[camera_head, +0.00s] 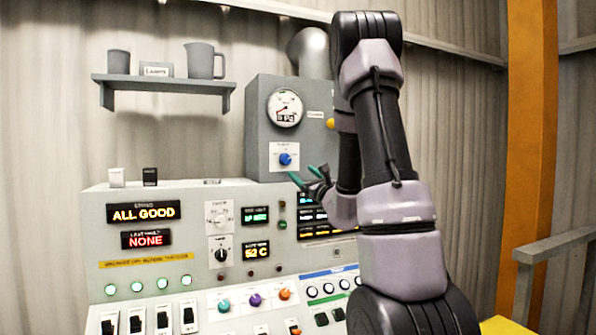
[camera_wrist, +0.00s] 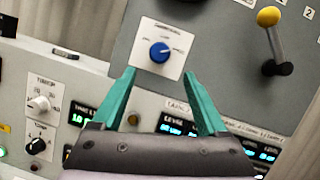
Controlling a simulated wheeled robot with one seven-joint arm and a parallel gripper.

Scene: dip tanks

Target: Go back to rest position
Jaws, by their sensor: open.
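My gripper (camera_head: 308,177) has teal fingers and is raised in front of the control panel (camera_head: 88,225), just below the blue knob (camera_head: 285,159) on the grey gauge box (camera_head: 262,110). In the wrist view my gripper (camera_wrist: 164,95) is open and empty, its fingers spread apart. The blue knob (camera_wrist: 160,52) on its white plate appears beyond and between the fingertips, and I see no contact. My arm bends high over the right part of the panel and hides some of it.
A shelf (camera_head: 165,84) with a jug (camera_head: 204,61) and a cup (camera_head: 119,63) hangs at the upper left. A lever with a yellow ball (camera_wrist: 268,17) stands right of the blue knob. An orange post (camera_head: 531,130) and a grey rail (camera_head: 555,243) are at the right.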

